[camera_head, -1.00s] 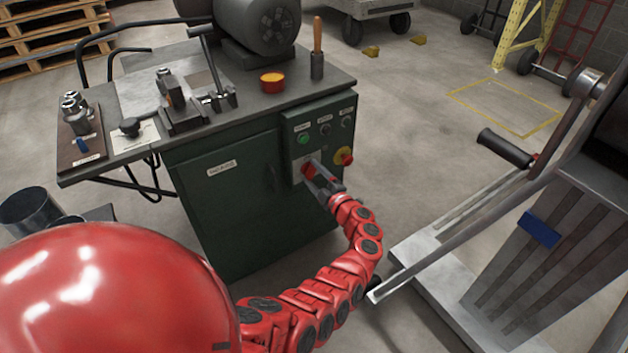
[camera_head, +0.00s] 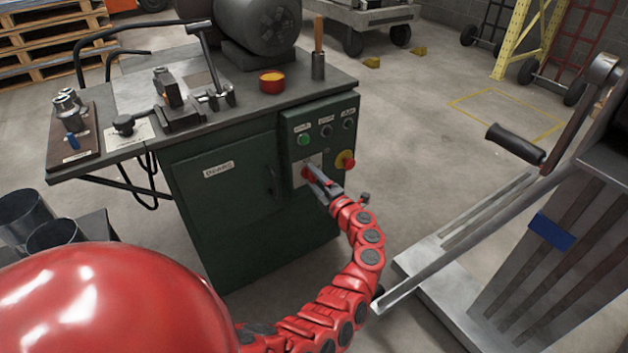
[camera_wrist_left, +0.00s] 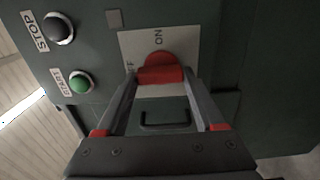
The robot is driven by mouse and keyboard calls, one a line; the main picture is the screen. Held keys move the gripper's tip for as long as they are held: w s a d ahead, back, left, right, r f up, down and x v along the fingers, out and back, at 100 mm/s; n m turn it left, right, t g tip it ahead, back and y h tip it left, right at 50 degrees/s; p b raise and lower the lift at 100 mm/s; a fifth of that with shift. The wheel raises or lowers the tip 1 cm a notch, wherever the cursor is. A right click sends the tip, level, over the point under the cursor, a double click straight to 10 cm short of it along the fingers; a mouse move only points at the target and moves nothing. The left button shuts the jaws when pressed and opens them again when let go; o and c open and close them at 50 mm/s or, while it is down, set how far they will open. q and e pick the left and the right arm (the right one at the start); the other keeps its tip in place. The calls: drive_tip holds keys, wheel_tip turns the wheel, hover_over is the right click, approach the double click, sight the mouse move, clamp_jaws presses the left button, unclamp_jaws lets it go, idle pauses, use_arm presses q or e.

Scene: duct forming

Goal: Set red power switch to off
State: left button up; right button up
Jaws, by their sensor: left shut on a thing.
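The red power switch (camera_wrist_left: 160,68) sits on a pale plate (camera_wrist_left: 135,50) on the green cabinet's control panel. In the wrist view, ON is printed above the switch and a partly covered OFF label is to its left. The red handle lies crosswise between my left fingertips (camera_wrist_left: 160,78). In the head view, my left gripper (camera_head: 312,175) reaches the panel and covers most of the switch (camera_head: 306,172). It is shut on the switch handle. Which label the handle points at is hard to tell. My right gripper is out of view.
A green START button (camera_wrist_left: 80,82) and a dark STOP button (camera_wrist_left: 58,28) are on the same panel. A red emergency knob on yellow (camera_head: 346,160) sticks out just right of my gripper. A crank machine (camera_head: 545,230) stands to the right of my arm.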

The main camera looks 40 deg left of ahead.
use_arm(q)
drive_tip(key=o, duration=1.4)
drive_tip(key=p+v, duration=0.3)
drive_tip(key=v, duration=1.4)
drive_tip(key=shift+s+d+f, duration=0.1)
drive_tip(key=shift+s+d, duration=0.05)
drive_tip(key=shift+d, duration=0.05)
